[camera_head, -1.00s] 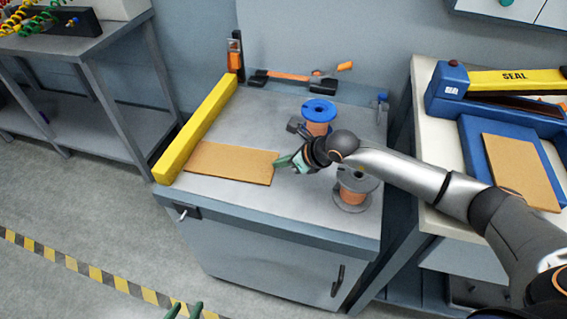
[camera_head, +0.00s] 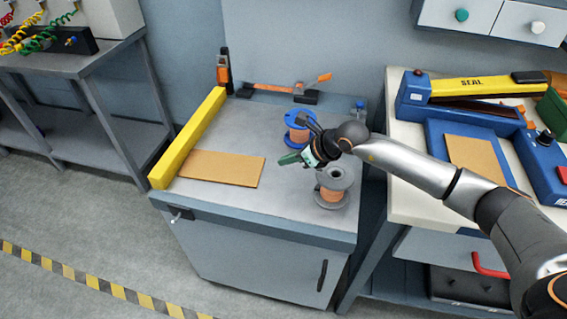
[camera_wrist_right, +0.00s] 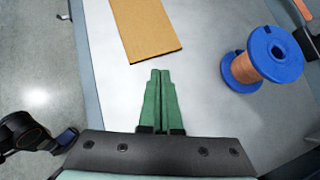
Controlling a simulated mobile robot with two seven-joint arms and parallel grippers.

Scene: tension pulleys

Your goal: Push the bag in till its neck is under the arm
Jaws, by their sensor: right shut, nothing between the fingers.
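The heat sealer has a yellow arm (camera_head: 484,84) marked SEAL over a blue body and bed (camera_head: 438,133) on the right-hand bench. A flat brown piece (camera_head: 478,160), which may be the bag, lies on the blue bed in front of the arm; I cannot make out a neck. My right gripper (camera_head: 290,159) is over the middle bench, well left of the sealer. Its green fingers are shut and empty, as the right wrist view (camera_wrist_right: 160,95) shows.
A brown board (camera_head: 222,168) lies on the middle bench beside a yellow bar (camera_head: 188,138). A blue-flanged spool (camera_head: 298,130) and a grey-flanged spool (camera_head: 332,190) stand near my right gripper. A green object (camera_head: 553,112) sits at the sealer's right.

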